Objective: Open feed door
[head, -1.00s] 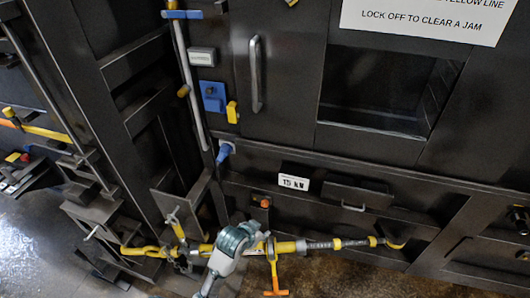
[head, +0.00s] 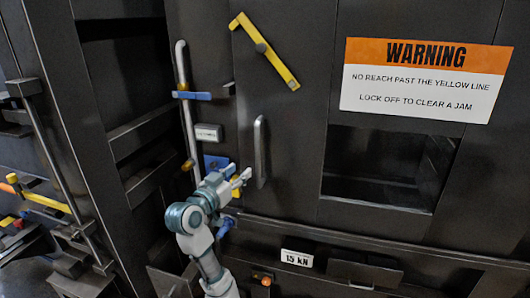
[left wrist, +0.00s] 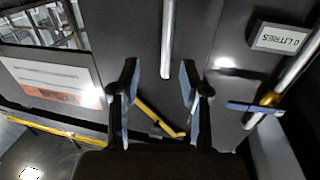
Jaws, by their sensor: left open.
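The feed door appears to be the dark panel (head: 285,115) with a vertical grey bar handle (head: 260,150); which panel bears that name is not marked. A yellow bar (head: 265,50) lies slanted across its upper part. My left gripper (head: 246,178) is open and empty, just left of the handle's lower half. In the left wrist view, the handle (left wrist: 167,40) shows between the two spread fingers (left wrist: 159,75), and the yellow bar (left wrist: 158,118) shows below it. Whether a finger touches the handle cannot be told. My right gripper is out of view.
A grey vertical pipe (head: 186,110) with a blue clamp (head: 190,95) stands left of the door. A small label plate (head: 208,132) and a blue block (head: 212,162) are beside it. Right are a warning sign (head: 424,80) and a dark opening (head: 378,165).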

